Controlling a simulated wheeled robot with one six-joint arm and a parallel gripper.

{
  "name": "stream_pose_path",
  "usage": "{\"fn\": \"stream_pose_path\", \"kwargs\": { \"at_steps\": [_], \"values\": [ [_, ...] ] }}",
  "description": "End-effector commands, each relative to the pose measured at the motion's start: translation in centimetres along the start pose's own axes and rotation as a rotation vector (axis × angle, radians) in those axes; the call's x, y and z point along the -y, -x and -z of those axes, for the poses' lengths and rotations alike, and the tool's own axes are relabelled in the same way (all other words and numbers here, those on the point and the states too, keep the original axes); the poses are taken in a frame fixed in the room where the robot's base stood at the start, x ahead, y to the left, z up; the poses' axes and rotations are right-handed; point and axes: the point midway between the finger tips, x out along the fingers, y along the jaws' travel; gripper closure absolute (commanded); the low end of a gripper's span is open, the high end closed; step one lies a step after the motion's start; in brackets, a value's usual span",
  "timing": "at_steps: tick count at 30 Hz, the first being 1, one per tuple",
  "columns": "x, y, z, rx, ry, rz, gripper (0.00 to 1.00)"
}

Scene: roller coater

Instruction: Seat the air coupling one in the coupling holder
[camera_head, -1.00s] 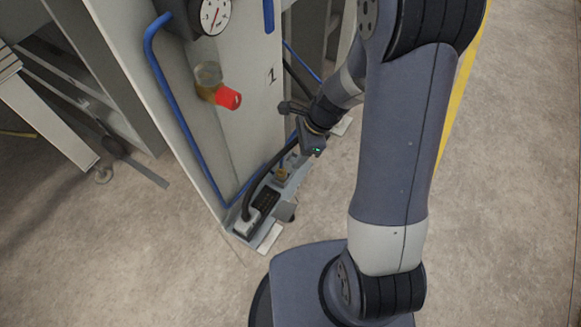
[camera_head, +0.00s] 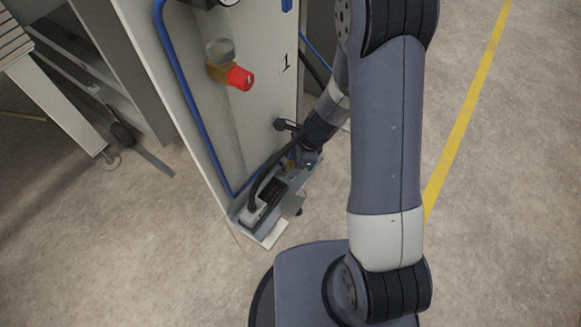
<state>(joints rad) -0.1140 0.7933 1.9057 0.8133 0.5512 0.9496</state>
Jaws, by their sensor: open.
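My gripper (camera_head: 298,164) is at the foot of the machine's panel, low over a narrow grey ledge, and is open. A small brass-coloured fitting (camera_head: 288,164), which looks like the air coupling, shows at the gripper's left side, partly hidden by it. I cannot tell whether the fingers are around the fitting or beside it. I cannot make out the coupling holder; my wrist and gripper cover part of the ledge. A thick black hose (camera_head: 262,178) curves down along the ledge to a grey plug at its near end.
A black socket block (camera_head: 272,192) sits on the ledge. A blue pipe (camera_head: 187,95) runs down the panel's edge. A grey table (camera_head: 60,95) stands at left. The floor right of my arm is clear.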

Motion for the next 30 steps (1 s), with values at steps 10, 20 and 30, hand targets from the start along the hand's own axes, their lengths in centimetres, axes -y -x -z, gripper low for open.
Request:
{"fn": "stream_pose_path", "kwargs": {
  "at_steps": [10,20,30],
  "values": [
    [0.01,0.04,0.00,0.000,0.000,0.000,0.72],
    [0.02,0.06,-0.01,0.000,0.000,0.000,0.97],
    [0.04,0.56,-0.22,0.001,0.001,0.001,0.97]
  ]
}}
